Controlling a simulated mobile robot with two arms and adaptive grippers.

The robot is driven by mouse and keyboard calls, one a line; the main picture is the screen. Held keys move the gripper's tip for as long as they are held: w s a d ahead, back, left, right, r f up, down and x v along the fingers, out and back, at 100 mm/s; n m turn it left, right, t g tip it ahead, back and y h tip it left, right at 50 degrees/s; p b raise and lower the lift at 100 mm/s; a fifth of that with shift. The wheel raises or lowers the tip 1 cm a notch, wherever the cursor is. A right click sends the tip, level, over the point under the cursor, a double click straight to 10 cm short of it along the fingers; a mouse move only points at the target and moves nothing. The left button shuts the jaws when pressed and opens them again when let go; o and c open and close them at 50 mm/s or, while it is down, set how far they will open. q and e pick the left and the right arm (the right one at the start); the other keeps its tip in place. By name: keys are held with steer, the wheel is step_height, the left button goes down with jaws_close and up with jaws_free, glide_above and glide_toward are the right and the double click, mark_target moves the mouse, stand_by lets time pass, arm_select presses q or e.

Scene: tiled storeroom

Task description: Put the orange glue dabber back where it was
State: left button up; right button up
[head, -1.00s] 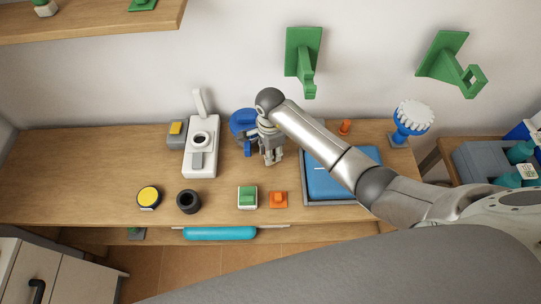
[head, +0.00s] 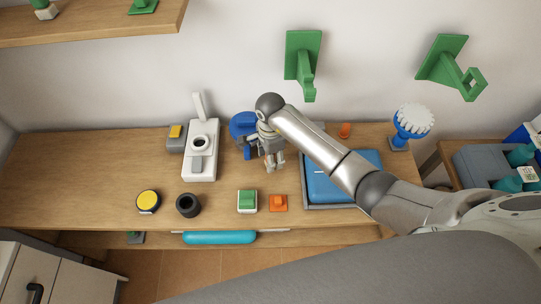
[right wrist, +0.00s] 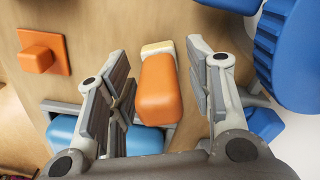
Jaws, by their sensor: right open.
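An orange block-shaped piece with a cream end, which looks like the glue dabber (right wrist: 160,88), lies between the fingers of my right gripper in the right wrist view. My right gripper (right wrist: 158,88) is open, with a gap visible on both sides of the piece. In the head view my right gripper (head: 273,166) points down over the workbench, between the blue round-headed item and the blue tray. The dabber between its fingers cannot be made out there. A small orange item (head: 345,130) stands behind the tray. My left gripper is not in view.
The blue tray (head: 349,158) lies under my right forearm. A blue item (head: 243,126) stands close behind the gripper. An orange square with a knob (head: 278,202) and a green-and-white block (head: 247,201) sit in front. Bare workbench (head: 80,175) lies at left.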

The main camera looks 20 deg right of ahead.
step_height(320, 180, up, 12)
steer(key=p, duration=0.8)
steer(key=shift+r, duration=0.2)
steer(key=shift+a+f, duration=0.1)
